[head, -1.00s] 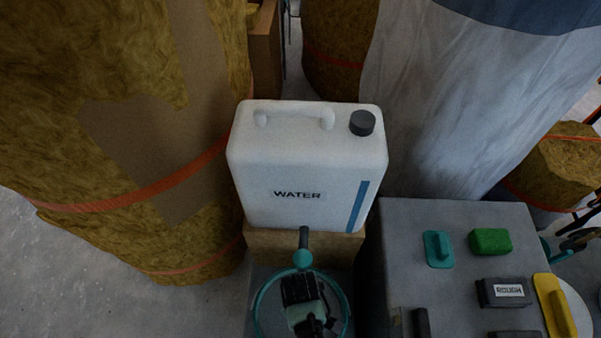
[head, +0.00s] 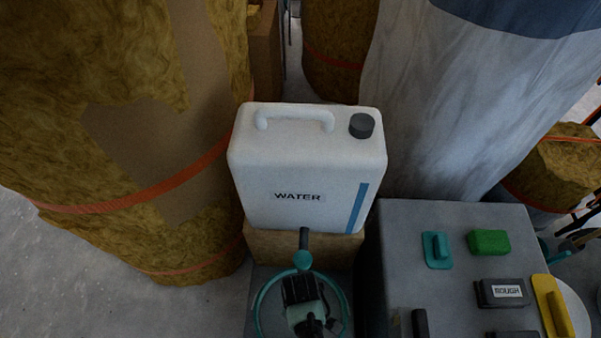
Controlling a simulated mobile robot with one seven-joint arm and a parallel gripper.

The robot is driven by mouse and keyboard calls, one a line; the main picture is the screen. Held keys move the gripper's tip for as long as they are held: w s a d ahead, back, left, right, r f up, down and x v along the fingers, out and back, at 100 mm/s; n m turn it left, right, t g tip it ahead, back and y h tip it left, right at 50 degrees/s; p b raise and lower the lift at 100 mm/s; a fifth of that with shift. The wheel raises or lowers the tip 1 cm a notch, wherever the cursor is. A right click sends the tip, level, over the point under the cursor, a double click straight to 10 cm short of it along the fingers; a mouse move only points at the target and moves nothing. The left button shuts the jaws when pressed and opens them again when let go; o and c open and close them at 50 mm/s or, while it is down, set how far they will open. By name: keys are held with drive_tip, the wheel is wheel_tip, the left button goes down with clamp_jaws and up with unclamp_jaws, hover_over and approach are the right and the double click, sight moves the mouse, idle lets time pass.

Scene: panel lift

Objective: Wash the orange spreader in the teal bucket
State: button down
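The teal bucket (head: 259,296) stands at the bottom centre in the head view, below the white water container. Its round rim shows on both sides of my arm's end. My gripper (head: 304,289) is over the bucket's opening, seen from above and behind. Its fingertips are hidden, so I cannot tell whether it is open or shut. I do not see the orange spreader; anything held or lying inside the bucket is hidden by my gripper and arm.
The white water container (head: 296,166) stands behind the bucket, with a dark and teal tap (head: 303,259) above the rim. A grey worktop (head: 405,222) at right holds a teal float (head: 437,250), green block (head: 489,242), dark block (head: 503,293) and yellow float (head: 553,306). Insulation rolls (head: 60,120) crowd the left.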

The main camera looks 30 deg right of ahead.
drive_tip(key=shift+r+p, duration=0.5)
drive_tip(key=shift+p, duration=0.05)
drive_tip(key=shift+f, duration=0.15)
drive_tip(key=shift+f+b, duration=0.4)
drive_tip(key=shift+f, duration=0.1)
drive_tip(key=shift+r, duration=0.2)
wheel_tip(320, 180, up, 9)
drive_tip(key=p, duration=1)
drive_tip(key=shift+r, duration=0.15)
idle(0.5)
